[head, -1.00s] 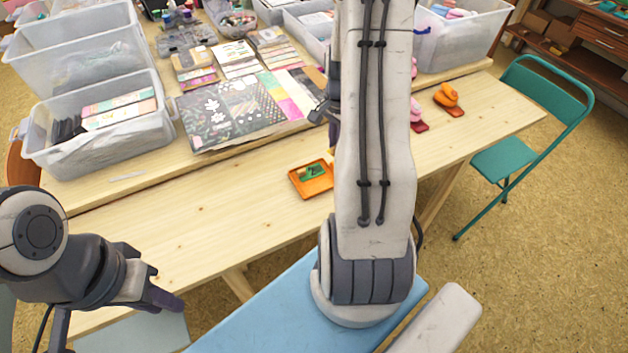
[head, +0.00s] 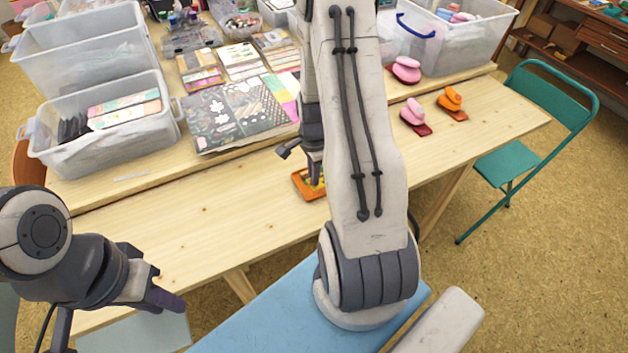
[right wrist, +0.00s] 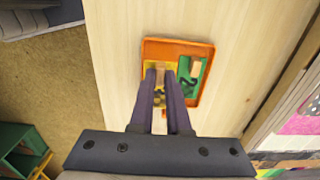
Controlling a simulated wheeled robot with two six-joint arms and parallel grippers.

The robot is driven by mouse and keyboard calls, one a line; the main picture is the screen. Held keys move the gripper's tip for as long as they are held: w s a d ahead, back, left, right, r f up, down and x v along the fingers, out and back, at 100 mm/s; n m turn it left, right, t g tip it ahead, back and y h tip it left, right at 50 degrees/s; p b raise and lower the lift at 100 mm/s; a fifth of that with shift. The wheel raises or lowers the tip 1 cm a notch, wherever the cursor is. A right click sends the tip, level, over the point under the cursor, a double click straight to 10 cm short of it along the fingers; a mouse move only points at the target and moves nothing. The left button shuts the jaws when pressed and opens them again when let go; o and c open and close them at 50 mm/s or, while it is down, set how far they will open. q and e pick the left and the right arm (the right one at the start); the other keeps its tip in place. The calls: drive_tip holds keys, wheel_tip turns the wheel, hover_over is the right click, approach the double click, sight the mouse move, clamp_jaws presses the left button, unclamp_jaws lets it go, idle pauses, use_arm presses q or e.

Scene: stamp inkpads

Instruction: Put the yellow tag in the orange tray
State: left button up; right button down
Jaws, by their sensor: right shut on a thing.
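The orange tray (right wrist: 178,45) lies on the wooden table; in the head view (head: 299,186) it is partly hidden by my right arm. A green tag (right wrist: 193,84) with a tan block and a dark mark lies in its right part in the right wrist view. My right gripper (right wrist: 161,74) is over the tray's left part, shut on the tan block of the yellow tag (right wrist: 151,95). The yellow tag is within the tray's outline, beside the green one; whether it touches the tray floor is unclear. My left gripper (head: 165,299) hangs at the lower left, far from the tray; its opening is unclear.
Pink (head: 413,112) and orange (head: 450,100) stamp-like pieces stand on dark red and orange bases at the right. Patterned paper (head: 235,113) and clear bins (head: 105,125) fill the back and left. The table's front left is clear.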

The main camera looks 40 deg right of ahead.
wheel_tip(320, 180, down, 3)
drive_tip(key=shift+f, duration=0.1)
drive_tip(key=shift+f, duration=0.15)
drive_tip(key=c, duration=0.9)
unclamp_jaws()
